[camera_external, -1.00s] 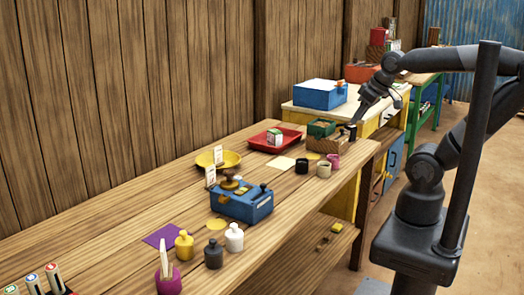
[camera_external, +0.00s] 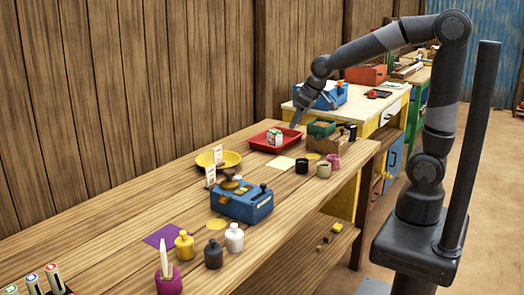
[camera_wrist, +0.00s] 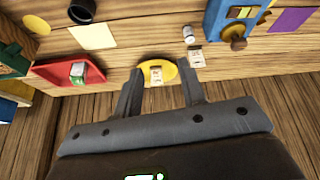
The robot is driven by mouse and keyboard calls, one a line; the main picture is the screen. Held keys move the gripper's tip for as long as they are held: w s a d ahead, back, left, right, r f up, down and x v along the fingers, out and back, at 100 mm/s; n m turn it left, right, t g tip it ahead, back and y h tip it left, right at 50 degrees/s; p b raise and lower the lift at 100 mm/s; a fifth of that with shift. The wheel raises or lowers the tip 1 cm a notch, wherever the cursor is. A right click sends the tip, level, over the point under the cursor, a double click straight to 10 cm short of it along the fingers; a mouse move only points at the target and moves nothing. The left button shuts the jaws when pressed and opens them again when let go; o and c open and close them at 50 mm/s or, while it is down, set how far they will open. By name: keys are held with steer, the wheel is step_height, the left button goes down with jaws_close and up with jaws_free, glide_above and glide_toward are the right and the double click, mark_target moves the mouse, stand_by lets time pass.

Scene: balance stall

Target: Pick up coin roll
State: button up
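I cannot tell for sure which thing is the coin roll. A small pale, round-looking item (camera_wrist: 188,34) stands between a white card (camera_wrist: 196,57) and the blue scale box in the wrist view; it may be the roll, and I cannot make it out in the external view. My gripper (camera_external: 294,124) is in the air above the back of the table by the red tray. In the wrist view its two fingers (camera_wrist: 159,98) are spread with nothing between them, and the yellow plate (camera_wrist: 145,73) with a card shows beyond them.
The red tray (camera_external: 257,146) holds a green-and-white box (camera_external: 274,138). The blue scale box (camera_external: 246,208) stands mid-table, with bottles in front. Dark and tan cups and a wooden crate (camera_external: 328,146) stand to the right. A plank wall (camera_external: 130,90) runs close behind.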

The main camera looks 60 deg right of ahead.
steer(key=w+a+f, duration=0.4)
steer(key=w+f, duration=0.2)
steer(key=w, duration=0.2)
steer(key=n, duration=0.2)
glide_toward(240, 177)
steer(key=shift+g+y, duration=0.4)
steer(key=x, duration=1.1)
steer(key=shift+w+d+f, duration=0.15)
steer(key=shift+w+f, duration=0.2)
steer(key=shift+c, duration=0.3)
jaws_close()
